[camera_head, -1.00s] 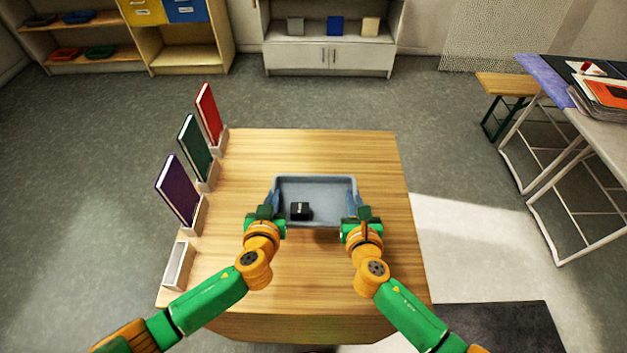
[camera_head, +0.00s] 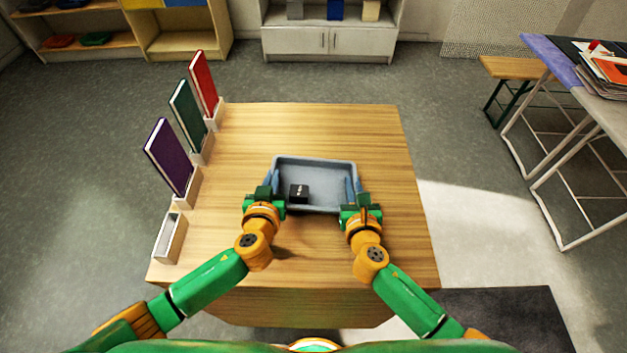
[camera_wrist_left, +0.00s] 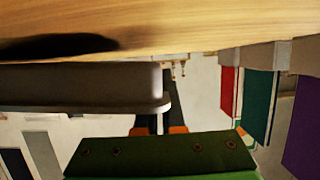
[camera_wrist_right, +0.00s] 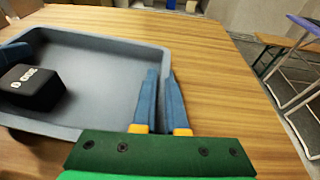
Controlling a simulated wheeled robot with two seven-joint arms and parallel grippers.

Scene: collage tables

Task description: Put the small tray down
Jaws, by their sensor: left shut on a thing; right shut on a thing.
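The small tray (camera_head: 315,159) is grey-blue, shallow and level, over the middle of the wooden table. A small black box (camera_head: 299,193) with white lettering lies inside it, toward the left. My left gripper (camera_head: 274,182) is shut on the tray's left side wall. My right gripper (camera_head: 354,187) is shut on its right side wall; its blue fingers straddle the rim in the right wrist view (camera_wrist_right: 165,105). The left wrist view is upside down and shows the tray's outer side (camera_wrist_left: 80,85) close to the tabletop, with a dark shadow; the tray seems slightly raised.
The wooden table (camera_head: 330,125) is clear around the tray. Purple (camera_head: 168,157), green (camera_head: 187,114) and red (camera_head: 204,82) books stand in holders along its left edge. An empty white holder (camera_head: 169,238) is at the near left.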

